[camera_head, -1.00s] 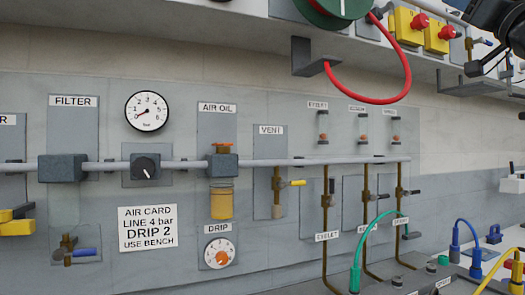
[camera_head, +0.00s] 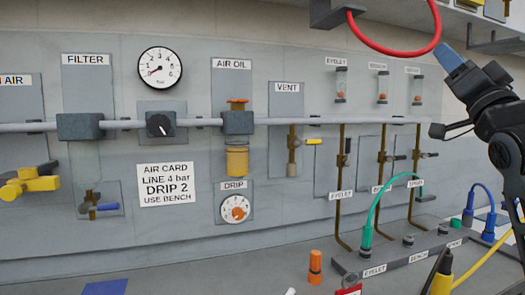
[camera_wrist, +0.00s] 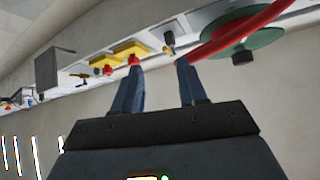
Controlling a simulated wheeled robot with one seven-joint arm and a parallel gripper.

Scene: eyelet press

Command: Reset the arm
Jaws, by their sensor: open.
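My gripper (camera_wrist: 158,80) shows in the wrist view with its two blue fingers apart and nothing between them. In the head view my gripper (camera_head: 449,60) is at the upper right, tipped up and to the left at the end of my dark arm. It is in front of the wall, close to the red hose (camera_head: 395,48). Only one finger's side shows clearly there. In the wrist view the red hose (camera_wrist: 245,35) and a green reel (camera_wrist: 242,42) are beyond the fingers.
A grey panel carries a pressure gauge (camera_head: 160,68), an air oil unit (camera_head: 237,122), a vent valve (camera_head: 293,150) and a yellow air valve (camera_head: 30,183). A bench block (camera_head: 345,262) with a green hose (camera_head: 375,205) stands below. An orange bottle (camera_head: 315,267) stands on the bench.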

